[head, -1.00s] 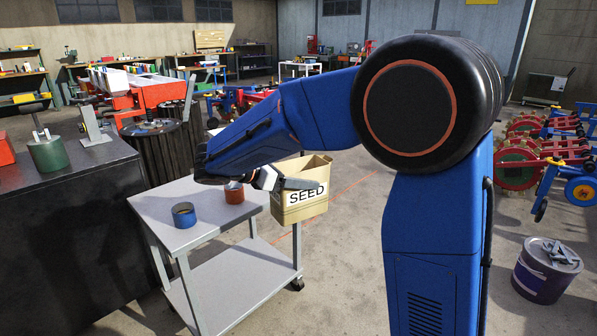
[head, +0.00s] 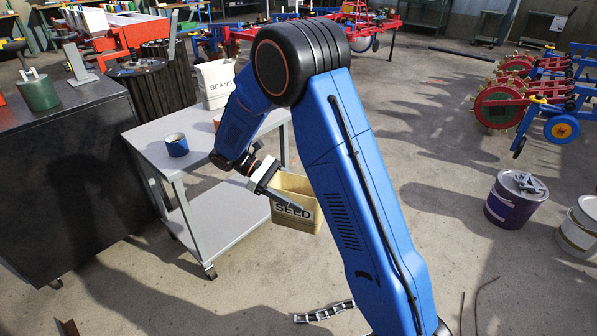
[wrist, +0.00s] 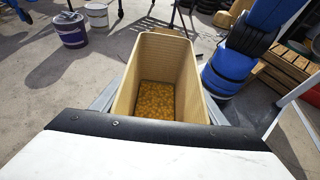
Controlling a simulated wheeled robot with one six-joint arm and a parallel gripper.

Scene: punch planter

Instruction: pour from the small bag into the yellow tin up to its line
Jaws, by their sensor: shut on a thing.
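My gripper (head: 280,196) is shut on a tan bag marked SEED (head: 299,221). The bag is upright and off the floor, just right of the grey trolley (head: 152,131). In the wrist view the bag (wrist: 188,60) is open at the top, with yellow kernels (wrist: 156,98) low inside. A blue tin (head: 177,147) stands on the trolley's top. A pale bag marked BEANS (head: 217,82) stands at the trolley's back. I see no yellow tin.
A dark cabinet (head: 75,190) stands left of the trolley. A purple bucket (head: 512,203) and a pale bucket (head: 578,232) stand on the floor at right. A metal strip (head: 324,311) lies on the floor in front. Floor right of my arm is mostly clear.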

